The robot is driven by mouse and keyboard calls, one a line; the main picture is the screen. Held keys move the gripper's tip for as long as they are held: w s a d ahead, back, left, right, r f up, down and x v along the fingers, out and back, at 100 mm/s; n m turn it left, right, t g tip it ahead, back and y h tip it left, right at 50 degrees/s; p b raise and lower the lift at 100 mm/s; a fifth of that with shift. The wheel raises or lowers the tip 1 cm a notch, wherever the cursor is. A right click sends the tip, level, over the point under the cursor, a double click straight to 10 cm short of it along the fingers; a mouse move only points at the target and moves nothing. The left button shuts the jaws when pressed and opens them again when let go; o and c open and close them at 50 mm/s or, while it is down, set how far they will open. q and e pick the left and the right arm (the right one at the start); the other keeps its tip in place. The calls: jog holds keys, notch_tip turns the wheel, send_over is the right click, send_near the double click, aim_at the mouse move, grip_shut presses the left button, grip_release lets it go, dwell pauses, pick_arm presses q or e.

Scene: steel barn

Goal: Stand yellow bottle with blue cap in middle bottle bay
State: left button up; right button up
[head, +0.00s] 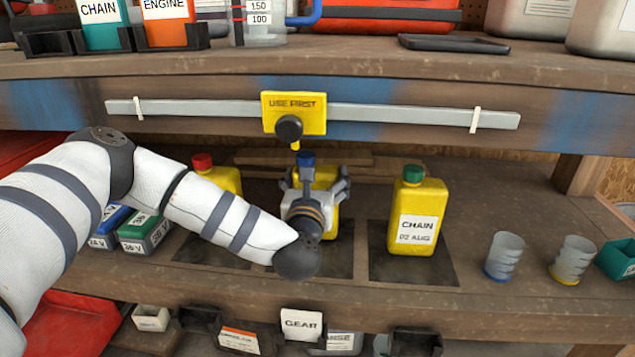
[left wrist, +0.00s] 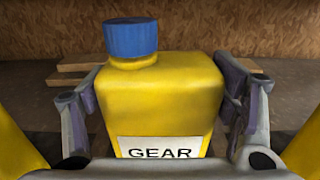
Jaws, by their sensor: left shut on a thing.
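The yellow bottle with the blue cap (head: 333,222) is upright on the lower shelf, at the middle dark square bay (head: 340,264). My left gripper (head: 318,182) is shut on it from the front, with one finger on each side. In the left wrist view the bottle (left wrist: 160,92) faces me between both fingers, its blue cap at the upper left and its "GEAR" label partly hidden. My gripper and forearm hide the bottle's base in the head view, so I cannot tell whether it touches the bay. My right gripper is not in view.
A green-capped yellow bottle (head: 417,212) stands in the right bay. A red-capped yellow bottle (head: 220,175) stands to the left, partly behind my arm. A yellow "USE FIRST" tag (head: 294,112) hangs on the rail just above. Clear cups (head: 504,257) stand at the right.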

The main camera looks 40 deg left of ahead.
pick_arm(q)
jog(key=o, duration=1.9)
jog(key=shift+o, duration=0.2)
jog(key=p+v, duration=0.2)
jog(key=v, duration=1)
jog(key=shift+s+r, duration=0.1)
